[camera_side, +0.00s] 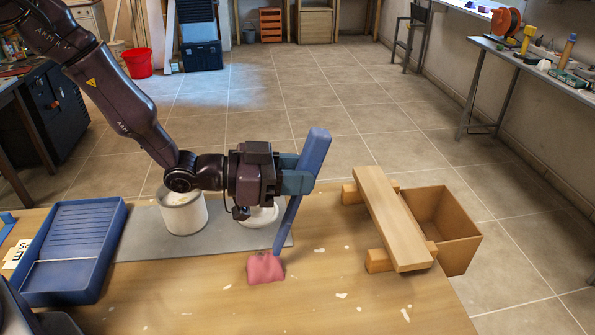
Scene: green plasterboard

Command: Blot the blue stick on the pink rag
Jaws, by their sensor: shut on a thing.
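The blue stick (311,156) is long and flat, wider at its upper end. My gripper (297,183) is shut on it at about its upper middle and holds it steeply, leaning with the top to the right. Its lower end is just above or touching the upper right edge of the pink rag (264,270); I cannot tell whether they touch. The rag lies crumpled on the wooden table near the front.
A white pot (183,212) and a white round dish (262,216), partly hidden by my gripper, stand on a grey mat (148,244). A blue paint tray (64,290) lies left. A plank (393,216) rests on two blocks at right, beside a cardboard box (458,237).

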